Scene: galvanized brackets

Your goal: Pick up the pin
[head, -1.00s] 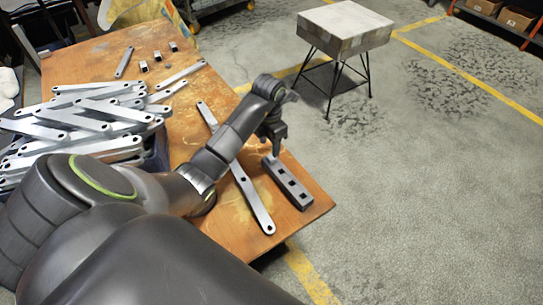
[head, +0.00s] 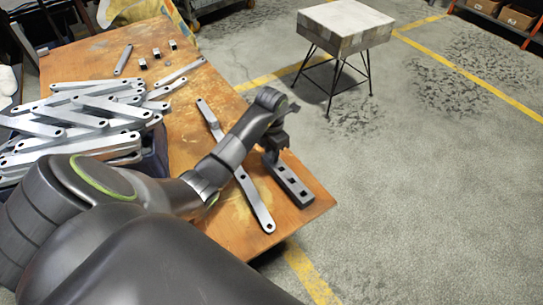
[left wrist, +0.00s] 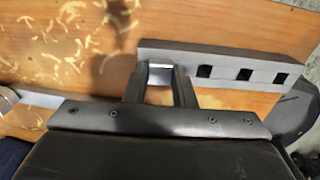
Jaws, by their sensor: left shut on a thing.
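The pin (left wrist: 160,70) shows in the left wrist view as a small bright metal piece between my fingers, at the end of a dark grey bar with square holes (left wrist: 220,58). My left gripper (left wrist: 164,82) is shut on it. I cannot tell whether the pin still sits in a hole of the bar. In the head view my left gripper (head: 271,155) is at the far end of the bar (head: 292,187), and the pin is hidden there. My right gripper is not in view.
A long flat bracket (head: 252,198) lies left of the bar on the wooden table (head: 315,203). A pile of galvanized brackets (head: 85,115) fills the left side. Several small metal pieces (head: 157,53) lie at the back. The bar is near the table's right edge.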

